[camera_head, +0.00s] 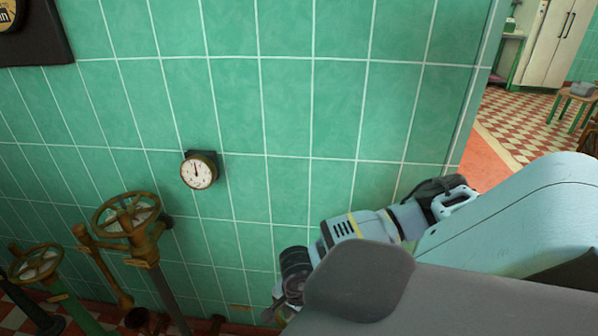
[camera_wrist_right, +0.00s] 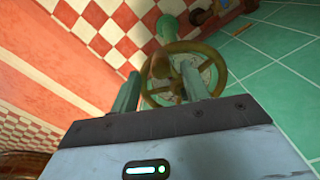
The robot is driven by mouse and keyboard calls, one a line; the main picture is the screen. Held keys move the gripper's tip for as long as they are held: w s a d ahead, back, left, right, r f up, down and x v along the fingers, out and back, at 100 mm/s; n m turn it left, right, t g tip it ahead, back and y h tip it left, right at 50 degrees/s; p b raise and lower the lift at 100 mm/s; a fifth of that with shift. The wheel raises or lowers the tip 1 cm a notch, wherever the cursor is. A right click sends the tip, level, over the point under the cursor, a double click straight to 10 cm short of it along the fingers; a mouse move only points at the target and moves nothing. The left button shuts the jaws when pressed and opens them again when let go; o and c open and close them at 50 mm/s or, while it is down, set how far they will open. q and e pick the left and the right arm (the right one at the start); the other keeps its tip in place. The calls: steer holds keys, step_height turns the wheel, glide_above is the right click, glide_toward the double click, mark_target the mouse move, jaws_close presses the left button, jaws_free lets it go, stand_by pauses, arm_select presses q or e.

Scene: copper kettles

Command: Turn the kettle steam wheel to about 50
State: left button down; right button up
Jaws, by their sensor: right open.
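In the head view, a brass-coloured spoked wheel (camera_head: 127,214) sits on a post at the left, and a second wheel (camera_head: 36,262) stands lower at the far left. Which one is the kettle steam wheel I cannot tell. A round white dial (camera_head: 199,172) on the wall has its needle pointing nearly straight up; its figures are too small to read. In the right wrist view, my right gripper (camera_wrist_right: 160,70) is open, with a spoked wheel (camera_wrist_right: 212,58) just beyond and partly behind its fingers. I cannot tell which wheel that is. My left gripper is out of view.
A green tiled wall (camera_head: 290,110) stands behind the wheels. Pipes run down to the checkered floor (camera_head: 95,317) at lower left. A dark plaque (camera_head: 40,45) hangs at upper left. A doorway at right shows a white cabinet (camera_head: 551,42) and a stool (camera_head: 576,97).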

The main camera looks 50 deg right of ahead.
steer(key=shift+r, duration=1.65)
